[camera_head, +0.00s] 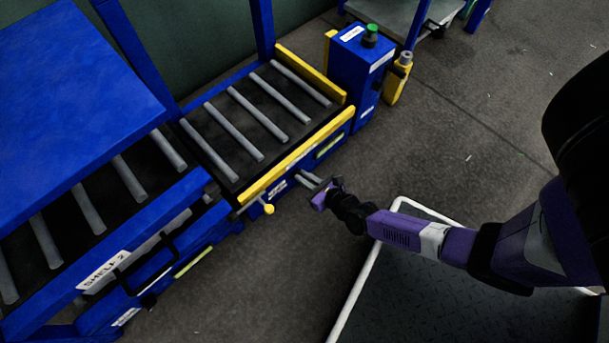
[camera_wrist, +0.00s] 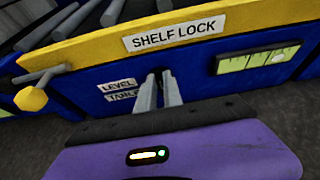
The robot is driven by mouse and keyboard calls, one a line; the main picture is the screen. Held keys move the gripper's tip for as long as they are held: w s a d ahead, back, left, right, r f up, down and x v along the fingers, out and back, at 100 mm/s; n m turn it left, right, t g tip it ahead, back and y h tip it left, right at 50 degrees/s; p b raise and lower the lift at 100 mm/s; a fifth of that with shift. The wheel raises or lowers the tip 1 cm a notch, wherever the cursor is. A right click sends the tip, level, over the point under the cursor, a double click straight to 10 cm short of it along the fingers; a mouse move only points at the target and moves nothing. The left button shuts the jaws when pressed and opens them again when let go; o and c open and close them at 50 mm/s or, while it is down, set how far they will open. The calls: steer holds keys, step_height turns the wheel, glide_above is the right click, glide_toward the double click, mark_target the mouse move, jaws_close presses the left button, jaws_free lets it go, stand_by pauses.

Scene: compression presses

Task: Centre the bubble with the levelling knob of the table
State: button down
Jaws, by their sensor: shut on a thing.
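The roller table (camera_head: 290,160) has a yellow front rail and a blue front panel. My gripper (camera_head: 312,181) reaches its front; in the wrist view my fingers (camera_wrist: 160,90) are closed together at the panel, right of the "LEVEL TABLE" label (camera_wrist: 119,91). They are shut on the levelling knob, which the fingers hide. The yellow-green level vial (camera_wrist: 257,60) is on the panel right of my fingers; it also shows in the head view (camera_head: 329,145). A pale patch lies toward its right part, but I cannot tell the bubble's exact place.
A yellow-knobbed lever (camera_wrist: 32,98) sticks out left of my fingers, near the "SHELF LOCK" label (camera_wrist: 174,34). A blue control box (camera_head: 360,70) with a green button stands at the table's far end. Shelf 2 (camera_head: 103,275) adjoins at left.

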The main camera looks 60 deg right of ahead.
steer(key=shift+w+a+f+n+t+h, duration=0.1)
steer(key=shift+a+f+n+h, duration=0.25)
steer(key=shift+n+h, duration=1.1)
steer(key=shift+w+a+f+n+t+h, duration=0.15)
steer(key=shift+a+f+n+h, duration=0.4)
steer(key=shift+n, duration=1.6)
steer(key=shift+w+a+f+n+t+h, duration=0.1)
steer(key=shift+a+n+h, duration=0.2)
steer(key=shift+n+h, duration=1.2)
steer(key=shift+n, duration=0.6)
steer(key=c, duration=1.5)
jaws_free()
steer(key=shift+s, duration=0.1)
